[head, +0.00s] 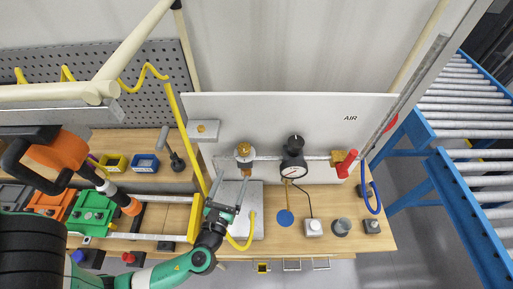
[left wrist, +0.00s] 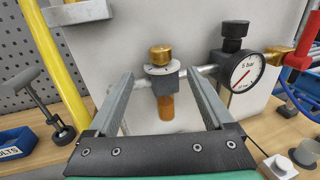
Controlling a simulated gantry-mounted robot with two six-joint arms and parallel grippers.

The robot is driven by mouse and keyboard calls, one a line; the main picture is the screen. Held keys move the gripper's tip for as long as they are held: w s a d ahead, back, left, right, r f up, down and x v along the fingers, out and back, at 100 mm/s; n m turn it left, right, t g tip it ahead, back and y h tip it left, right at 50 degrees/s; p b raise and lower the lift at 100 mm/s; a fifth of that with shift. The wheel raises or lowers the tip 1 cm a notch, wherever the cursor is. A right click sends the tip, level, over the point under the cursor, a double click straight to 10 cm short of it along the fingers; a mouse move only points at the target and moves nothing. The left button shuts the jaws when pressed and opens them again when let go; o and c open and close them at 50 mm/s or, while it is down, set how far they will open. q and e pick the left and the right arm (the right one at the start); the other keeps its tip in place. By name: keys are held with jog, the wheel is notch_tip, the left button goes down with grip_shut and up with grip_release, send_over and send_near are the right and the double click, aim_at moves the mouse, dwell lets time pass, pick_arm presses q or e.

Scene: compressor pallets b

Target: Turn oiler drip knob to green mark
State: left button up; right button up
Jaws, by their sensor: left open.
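The oiler hangs on the grey pipe in front of the white AIR panel, with a brass drip knob on top (head: 244,149). In the left wrist view the knob (left wrist: 160,54) sits above a pale ring with small marks, and an amber bowl (left wrist: 166,107) hangs below. I cannot make out a green mark. My left gripper (head: 230,180) is open and empty, in front of and below the oiler in the head view. In the left wrist view its two fingers (left wrist: 157,76) point toward the oiler, one on each side, apart from the knob. My right gripper is not in view.
A black regulator with a gauge (left wrist: 242,72) stands right of the oiler on the same pipe. A red-handled valve (head: 346,163) is further right. A yellow hose (head: 171,100) runs down left of the oiler. A tool stand (left wrist: 38,98) and blue bin (left wrist: 15,142) are left.

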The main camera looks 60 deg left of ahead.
aim_at(242, 153)
pick_arm(q)
jog(key=p+x, duration=0.1)
jog(key=x, duration=1)
jog(key=shift+w, duration=0.1)
grip_shut()
